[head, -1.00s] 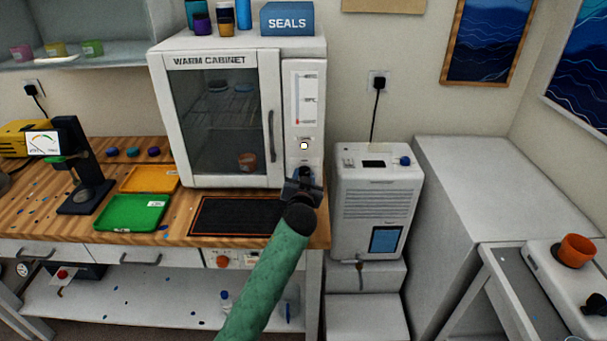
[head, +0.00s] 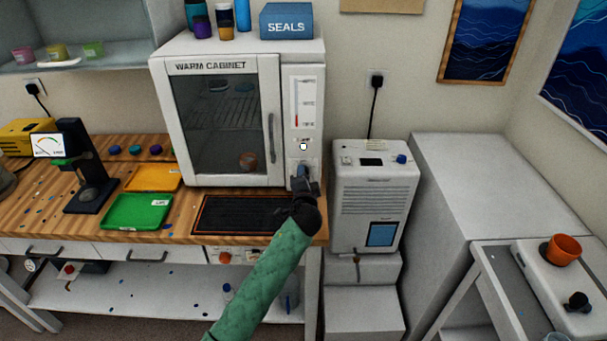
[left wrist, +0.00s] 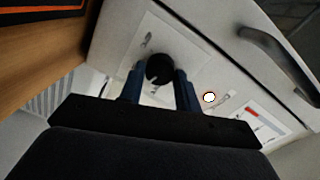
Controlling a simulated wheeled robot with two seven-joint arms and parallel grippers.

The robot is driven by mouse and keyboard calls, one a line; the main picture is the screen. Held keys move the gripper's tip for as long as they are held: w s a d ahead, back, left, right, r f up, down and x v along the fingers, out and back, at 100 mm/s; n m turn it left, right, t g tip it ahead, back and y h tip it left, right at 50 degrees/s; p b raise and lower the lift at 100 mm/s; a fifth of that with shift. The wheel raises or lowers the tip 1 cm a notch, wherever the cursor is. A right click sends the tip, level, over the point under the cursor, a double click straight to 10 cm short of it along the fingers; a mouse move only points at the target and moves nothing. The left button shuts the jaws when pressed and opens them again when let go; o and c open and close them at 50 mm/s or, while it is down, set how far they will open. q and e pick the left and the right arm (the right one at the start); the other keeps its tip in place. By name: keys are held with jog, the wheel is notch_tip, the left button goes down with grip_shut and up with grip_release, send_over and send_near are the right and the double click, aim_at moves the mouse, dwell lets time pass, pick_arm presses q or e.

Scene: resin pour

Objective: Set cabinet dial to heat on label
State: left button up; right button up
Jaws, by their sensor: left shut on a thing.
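The warm cabinet (head: 215,68) stands on the wooden bench, its glass door closed. Its dial is a round black knob (left wrist: 160,68) on a pale label plate (left wrist: 139,45) low on the right-hand panel. My left gripper (head: 303,172) is in front of that panel and hides the dial in the head view. In the left wrist view its two blue fingers (left wrist: 160,82) are shut on the knob, one on each side. I cannot read the label marks or tell which one the knob points at. A round white lamp (head: 303,146) is lit above the dial. My right gripper is out of view.
The cabinet door handle (head: 271,138) is just left of the panel. A thermometer gauge (head: 304,103) is above the lamp. A dark mat (head: 240,214) lies below the door. A white machine (head: 374,195) stands close to the right. Green (head: 137,211) and orange (head: 153,178) trays lie left.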

pick_arm(q)
jog(key=m+p, duration=0.3)
jog(key=m, duration=0.3)
jog(key=shift+f+m+y, duration=0.1)
jog(key=shift+m+y, duration=0.2)
jog(key=shift+y, duration=0.1)
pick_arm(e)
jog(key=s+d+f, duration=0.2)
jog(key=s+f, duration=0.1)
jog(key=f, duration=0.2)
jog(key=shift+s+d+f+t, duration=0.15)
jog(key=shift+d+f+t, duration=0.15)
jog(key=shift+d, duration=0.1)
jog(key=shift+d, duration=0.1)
pick_arm(q)
jog(key=o, duration=1)
